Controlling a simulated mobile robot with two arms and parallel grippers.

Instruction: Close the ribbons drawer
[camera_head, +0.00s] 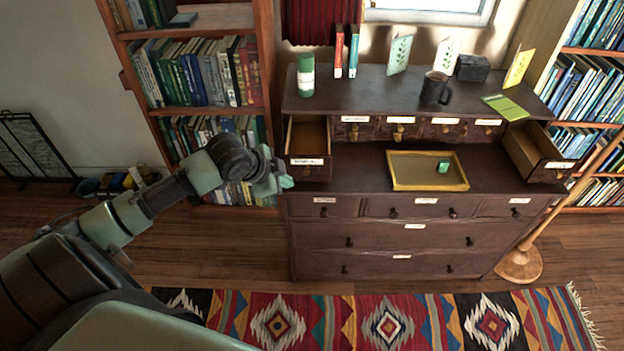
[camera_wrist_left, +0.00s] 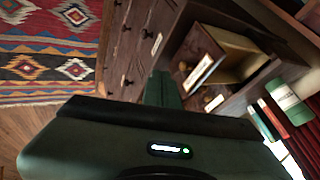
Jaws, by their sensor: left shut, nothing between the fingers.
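A dark wooden dresser (camera_head: 380,263) has two small upper drawers standing open. The left open drawer (camera_head: 308,171) has a white label and a knob on its front, and looks empty inside. The right open drawer (camera_head: 547,166) is pulled out at the other end. The label words are too small to read, so I cannot tell which is the ribbons drawer. My left gripper (camera_head: 284,183) is shut and empty, just left of and slightly below the left open drawer's front. In the left wrist view the shut fingers (camera_wrist_left: 160,88) are beside that drawer (camera_wrist_left: 205,62). My right gripper is out of view.
A green can (camera_head: 306,76), books, cards and a dark mug (camera_head: 435,88) stand on top. A patterned rug (camera_head: 390,322) lies in front.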

